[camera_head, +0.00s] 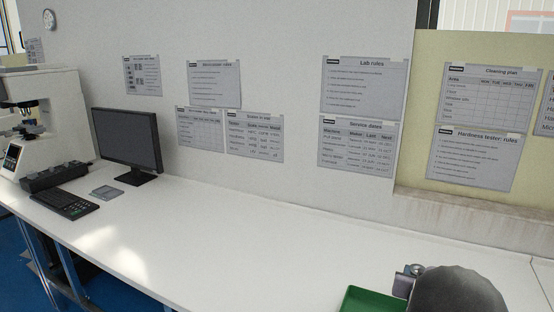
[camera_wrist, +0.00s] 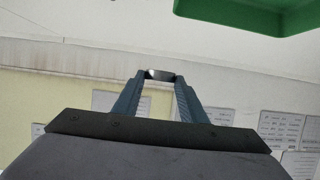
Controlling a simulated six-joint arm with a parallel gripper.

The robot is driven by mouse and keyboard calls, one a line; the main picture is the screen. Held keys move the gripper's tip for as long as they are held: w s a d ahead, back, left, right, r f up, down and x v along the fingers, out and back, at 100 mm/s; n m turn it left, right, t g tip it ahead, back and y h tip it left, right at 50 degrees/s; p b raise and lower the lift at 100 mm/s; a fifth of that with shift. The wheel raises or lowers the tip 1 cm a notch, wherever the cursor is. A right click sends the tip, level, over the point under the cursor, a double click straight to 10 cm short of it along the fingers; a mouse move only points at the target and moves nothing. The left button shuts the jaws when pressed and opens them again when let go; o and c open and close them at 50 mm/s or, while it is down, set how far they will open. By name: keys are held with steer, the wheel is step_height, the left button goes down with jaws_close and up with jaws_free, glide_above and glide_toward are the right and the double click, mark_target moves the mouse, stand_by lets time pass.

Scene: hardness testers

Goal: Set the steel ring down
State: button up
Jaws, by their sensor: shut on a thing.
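My gripper (camera_wrist: 158,78) is shut on the steel ring (camera_wrist: 157,74), a small dark metallic piece with a bright glint between the fingertips in the wrist view. The ring's full shape is too small to make out there. In the head view, my gripper (camera_head: 407,281) is at the lower right, partly hidden behind my dark rounded arm link. A small shiny grey part shows at its top, but I cannot tell whether it is the ring. The gripper appears beside or over a green tray (camera_head: 362,299); the gap is unclear.
The green tray also shows in the wrist view (camera_wrist: 245,17), apart from the fingertips in the picture. The white bench (camera_head: 230,245) is clear in the middle. A monitor (camera_head: 127,138), keyboard (camera_head: 62,203) and hardness tester (camera_head: 45,125) stand at the left.

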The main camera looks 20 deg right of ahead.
steer(key=w+a+f+n+t+y, duration=0.1)
steer(key=a+f+n+y, duration=0.1)
steer(key=a, duration=0.7)
steer(key=w+a+f+n+t+y, duration=0.1)
steer(key=a+n+y, duration=0.3)
steer(key=a, duration=0.5)
steer(key=w+a+f+n+t+y, duration=0.1)
steer(key=a+n+y, duration=0.3)
steer(key=a, duration=0.5)
steer(key=shift+a+f+t+y, duration=0.1)
steer(key=shift+f+t+y, duration=0.3)
steer(key=shift+f, duration=0.45)
steer(key=w+a+r+n+y, duration=0.1)
steer(key=a+r+n+y, duration=0.1)
steer(key=a, duration=0.6)
steer(key=shift+a+r+y, duration=0.15)
steer(key=shift+a+y, duration=0.15)
steer(key=shift+a, duration=0.1)
steer(key=w+d+r+m+h+p, duration=0.2)
steer(key=d+m+h+p, duration=0.55)
steer(key=d, duration=0.75)
steer(key=s+d+m+g+h+b, duration=0.1)
steer(key=s+d+m+g+h, duration=0.3)
steer(key=s+d+h, duration=0.3)
steer(key=d+m, duration=0.1)
steer(key=d, duration=0.4)
steer(key=shift+g, duration=0.3)
